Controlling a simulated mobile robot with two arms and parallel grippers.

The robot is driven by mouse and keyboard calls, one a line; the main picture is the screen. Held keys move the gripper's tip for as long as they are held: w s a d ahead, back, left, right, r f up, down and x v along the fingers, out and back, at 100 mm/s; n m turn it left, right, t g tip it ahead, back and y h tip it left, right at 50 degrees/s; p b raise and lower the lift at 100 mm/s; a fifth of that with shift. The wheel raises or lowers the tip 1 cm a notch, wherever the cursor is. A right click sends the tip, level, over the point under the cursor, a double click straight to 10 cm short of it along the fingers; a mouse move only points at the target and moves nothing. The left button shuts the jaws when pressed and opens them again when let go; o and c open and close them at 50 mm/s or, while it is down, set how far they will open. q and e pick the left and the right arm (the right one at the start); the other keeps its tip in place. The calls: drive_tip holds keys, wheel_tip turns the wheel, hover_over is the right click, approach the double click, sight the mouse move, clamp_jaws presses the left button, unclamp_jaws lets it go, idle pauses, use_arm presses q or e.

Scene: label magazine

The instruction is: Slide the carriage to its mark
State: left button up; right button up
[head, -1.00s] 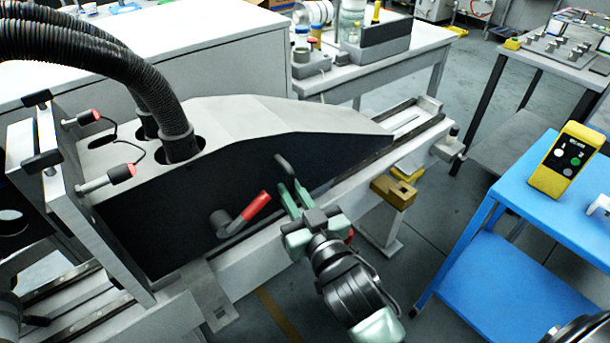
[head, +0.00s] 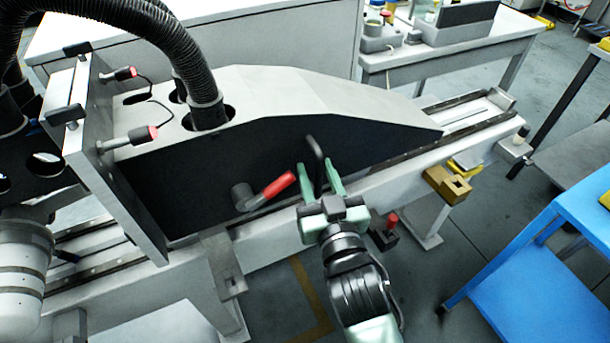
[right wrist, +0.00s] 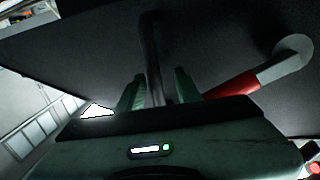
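The carriage (head: 290,90) is a long grey housing with a dark side and a sloping nose, sitting on a rail bed (head: 400,165). An upright dark bar handle (head: 317,155) stands out from its dark side; it also shows in the right wrist view (right wrist: 151,50). My right gripper (head: 321,182) is open, with its green fingers on either side of the handle. In the right wrist view a gap shows between the handle and the right-hand finger. A red-gripped lever (head: 275,187) is left of the gripper. I cannot make out the mark for certain. My left gripper is not in view.
A yellow notched block (head: 447,185) is at the bed's near side, right of my gripper. Bare rail (head: 465,112) runs beyond the carriage nose. Thick black hoses (head: 165,40) enter the carriage top. A blue cart (head: 530,255) stands at the right.

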drive_tip(key=shift+s, duration=0.1)
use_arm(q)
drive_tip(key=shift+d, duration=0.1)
use_arm(e)
drive_tip(key=shift+a+f, duration=0.1)
drive_tip(key=shift+a, duration=0.05)
drive_tip(key=shift+f, duration=0.1)
drive_tip(key=shift+s+a, duration=0.1)
drive_tip(key=shift+s+a+f, duration=0.1)
drive_tip(key=shift+s+a, duration=0.1)
drive_tip(key=shift+s, duration=0.1)
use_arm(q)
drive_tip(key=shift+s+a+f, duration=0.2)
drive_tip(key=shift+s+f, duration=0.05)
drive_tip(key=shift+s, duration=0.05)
use_arm(e)
drive_tip(key=s+d, duration=0.2)
drive_tip(key=s, duration=0.5)
drive_tip(key=shift+d+r, duration=0.15)
drive_tip(key=shift+r, duration=0.05)
